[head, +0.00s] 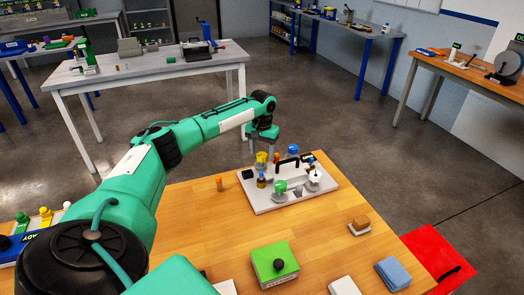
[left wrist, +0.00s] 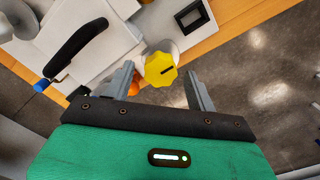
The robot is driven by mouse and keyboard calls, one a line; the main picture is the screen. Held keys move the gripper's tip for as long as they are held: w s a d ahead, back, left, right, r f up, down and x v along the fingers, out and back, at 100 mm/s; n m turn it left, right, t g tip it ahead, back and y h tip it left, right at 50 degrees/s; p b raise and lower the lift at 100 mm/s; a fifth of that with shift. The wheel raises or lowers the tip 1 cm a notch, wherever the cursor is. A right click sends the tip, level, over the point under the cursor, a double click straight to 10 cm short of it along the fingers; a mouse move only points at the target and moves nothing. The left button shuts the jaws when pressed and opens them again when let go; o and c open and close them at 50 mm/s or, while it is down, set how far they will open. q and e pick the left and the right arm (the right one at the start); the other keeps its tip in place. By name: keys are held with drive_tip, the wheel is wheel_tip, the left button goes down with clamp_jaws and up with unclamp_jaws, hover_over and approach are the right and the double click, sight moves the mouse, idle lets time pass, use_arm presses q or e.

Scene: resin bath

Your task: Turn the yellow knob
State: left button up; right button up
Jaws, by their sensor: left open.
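The yellow knob (head: 261,157) stands at the back left of a pale grey panel (head: 262,203) on the wooden table. In the left wrist view the knob (left wrist: 160,68) is lobed, with a dark mark on its face. My left gripper (head: 262,146) is open, pointing down over the knob. In the left wrist view its two fingers (left wrist: 160,78) lie on either side of the knob with gaps and no visible contact. I cannot tell whether the fingertips are level with the knob or above it. My right gripper is not in view.
The panel also carries a green knob (head: 280,186), a blue knob (head: 293,148), a white part (head: 315,176) and a black handle (head: 289,161). An orange part (left wrist: 133,86) is close to the left finger. A green box (head: 273,260) stands at the table front.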

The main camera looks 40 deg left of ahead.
use_arm(q)
drive_tip(key=shift+f, duration=0.45)
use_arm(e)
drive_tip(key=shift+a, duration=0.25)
use_arm(q)
drive_tip(key=shift+c, duration=0.5)
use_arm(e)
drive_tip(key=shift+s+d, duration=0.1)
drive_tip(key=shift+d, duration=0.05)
use_arm(q)
drive_tip(key=c, duration=0.9)
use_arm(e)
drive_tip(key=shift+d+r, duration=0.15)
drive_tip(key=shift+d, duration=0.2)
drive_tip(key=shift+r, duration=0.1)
